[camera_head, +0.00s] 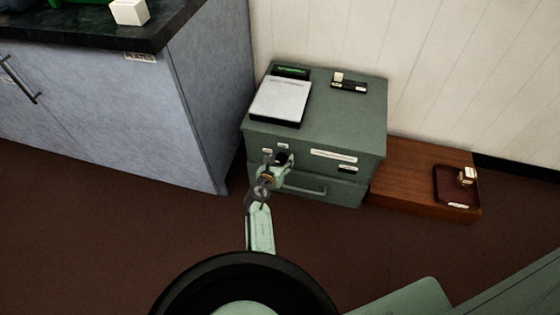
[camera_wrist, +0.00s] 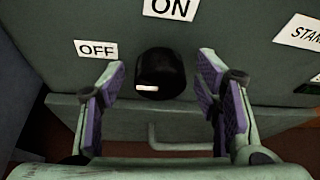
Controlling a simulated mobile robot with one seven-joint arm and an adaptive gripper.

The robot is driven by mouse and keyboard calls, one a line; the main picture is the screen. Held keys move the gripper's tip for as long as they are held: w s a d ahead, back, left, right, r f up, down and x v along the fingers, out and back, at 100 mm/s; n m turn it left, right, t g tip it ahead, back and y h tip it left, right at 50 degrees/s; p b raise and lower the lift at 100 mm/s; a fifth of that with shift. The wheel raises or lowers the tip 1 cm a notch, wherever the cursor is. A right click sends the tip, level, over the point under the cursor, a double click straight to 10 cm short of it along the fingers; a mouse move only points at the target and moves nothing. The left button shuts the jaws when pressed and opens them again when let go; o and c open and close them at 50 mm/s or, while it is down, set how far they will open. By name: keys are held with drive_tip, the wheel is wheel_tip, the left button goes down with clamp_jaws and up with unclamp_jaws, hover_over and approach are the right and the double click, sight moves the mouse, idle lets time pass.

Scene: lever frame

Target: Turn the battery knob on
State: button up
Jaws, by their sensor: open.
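The battery knob (camera_wrist: 160,74) is a black round knob on the front of a green metal cabinet (camera_head: 350,120). Its white mark is at the lower left of its face, on the side of the OFF label (camera_wrist: 96,49). The ON label (camera_wrist: 169,9) is above the knob. My gripper (camera_wrist: 160,85) is open, with one purple-padded finger on each side of the knob and a visible gap to it on both sides. In the head view my gripper (camera_head: 274,168) is at the cabinet's front left, and hides part of the knob area.
A drawer handle (camera_wrist: 180,145) is below the knob. A white-topped device (camera_head: 282,98) and a small black strip (camera_head: 349,86) lie on the cabinet. A low wooden box (camera_head: 415,185) with a dark tray (camera_head: 450,199) stands at right, a blue-grey counter (camera_head: 190,110) at left.

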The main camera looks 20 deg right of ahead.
drive_tip(key=shift+c, duration=0.3)
drive_tip(key=c, duration=1.1)
